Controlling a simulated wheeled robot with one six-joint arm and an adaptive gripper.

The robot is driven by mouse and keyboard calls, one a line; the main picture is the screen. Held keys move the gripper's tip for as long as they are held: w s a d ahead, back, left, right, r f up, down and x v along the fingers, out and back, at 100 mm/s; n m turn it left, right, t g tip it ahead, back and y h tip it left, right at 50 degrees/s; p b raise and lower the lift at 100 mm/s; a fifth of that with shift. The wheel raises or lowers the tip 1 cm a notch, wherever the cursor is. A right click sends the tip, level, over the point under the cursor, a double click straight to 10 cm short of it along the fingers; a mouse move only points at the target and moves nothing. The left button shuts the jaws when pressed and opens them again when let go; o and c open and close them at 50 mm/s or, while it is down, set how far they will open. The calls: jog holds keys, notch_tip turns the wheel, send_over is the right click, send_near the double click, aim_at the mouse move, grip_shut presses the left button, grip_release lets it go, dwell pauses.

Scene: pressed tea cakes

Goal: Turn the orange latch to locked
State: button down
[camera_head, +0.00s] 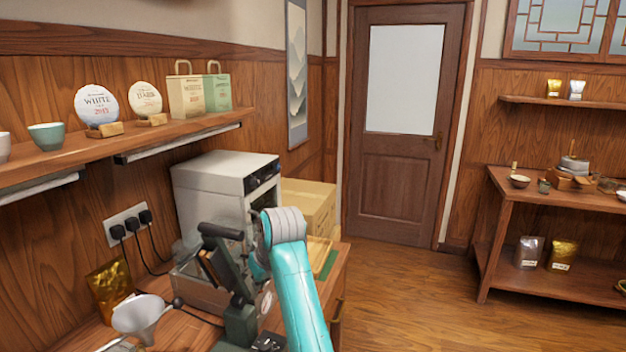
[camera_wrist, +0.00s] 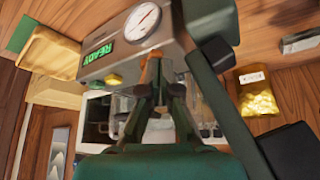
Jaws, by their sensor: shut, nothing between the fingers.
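In the wrist view, the grey metal press (camera_wrist: 105,68) carries a round dial and a green READY display (camera_wrist: 98,50). In the head view, the press (camera_head: 190,289) stands on the counter behind a dark green lever (camera_head: 226,262); the latch and my fingers are hidden there.
A dark green bar (camera_wrist: 222,110) runs close right of my fingers. The floor right of the counter is clear.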

jog(key=shift+w+d, duration=0.5)
jog(key=shift+d, duration=0.15)
dwell(0.5)
jog(key=shift+w+d, duration=0.4)
jog(key=shift+w, duration=0.15)
dwell(0.4)
jog(key=shift+d, duration=0.15)
notch_tip(320, 180, up, 6)
jog(key=shift+s+d, duration=0.2)
dwell(0.7)
notch_tip(320, 180, down, 6)
jog(key=s+a, duration=0.1)
jog(key=a, duration=0.1)
jog(key=shift+s, duration=0.2)
dwell(0.6)
